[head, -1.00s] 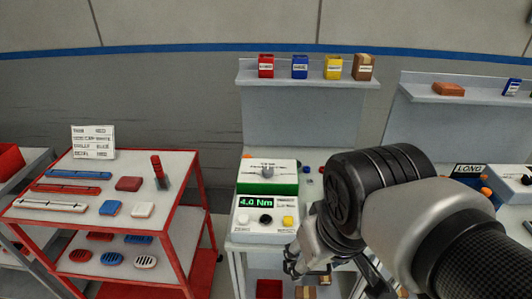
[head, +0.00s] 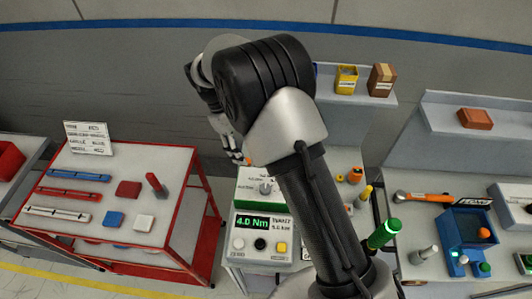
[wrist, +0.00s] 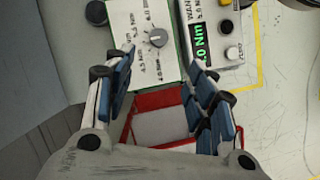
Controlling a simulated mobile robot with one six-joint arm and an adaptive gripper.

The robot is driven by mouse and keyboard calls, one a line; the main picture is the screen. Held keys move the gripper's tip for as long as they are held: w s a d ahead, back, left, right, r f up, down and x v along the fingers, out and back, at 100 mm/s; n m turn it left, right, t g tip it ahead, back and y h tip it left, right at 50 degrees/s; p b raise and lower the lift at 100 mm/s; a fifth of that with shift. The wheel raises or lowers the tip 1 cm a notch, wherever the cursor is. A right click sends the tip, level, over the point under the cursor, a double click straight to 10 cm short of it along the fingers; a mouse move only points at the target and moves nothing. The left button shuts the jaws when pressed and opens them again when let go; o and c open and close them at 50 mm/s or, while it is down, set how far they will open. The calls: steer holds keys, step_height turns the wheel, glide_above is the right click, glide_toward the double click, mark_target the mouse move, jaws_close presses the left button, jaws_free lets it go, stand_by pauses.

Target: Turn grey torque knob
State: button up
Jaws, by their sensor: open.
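The grey torque knob (head: 265,187) stands on the white top of a green-sided box (head: 253,202) on the workbench. In the wrist view the knob (wrist: 158,38) has a pointer mark and sits among printed Nm values on the box plate (wrist: 140,20). My gripper (head: 240,157) is open and raised behind and left of the knob in the head view. In the wrist view my gripper's fingers (wrist: 162,65) are spread, empty and apart from the knob, which appears just beyond the gap between their tips.
A torque display unit (head: 262,236) reading 4.0 Nm, with black, white and yellow buttons, stands in front of the box. A red cart (head: 150,213) is at left. My arm hides part of the bench and shelf. A green-handled tool (head: 383,234) stands at right.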

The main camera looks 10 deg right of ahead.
steer(key=x, duration=1.8)
steer(key=shift+w, duration=0.1)
steer(key=shift+c, duration=0.6)
steer(key=shift+b, duration=0.3)
steer(key=c, duration=0.9)
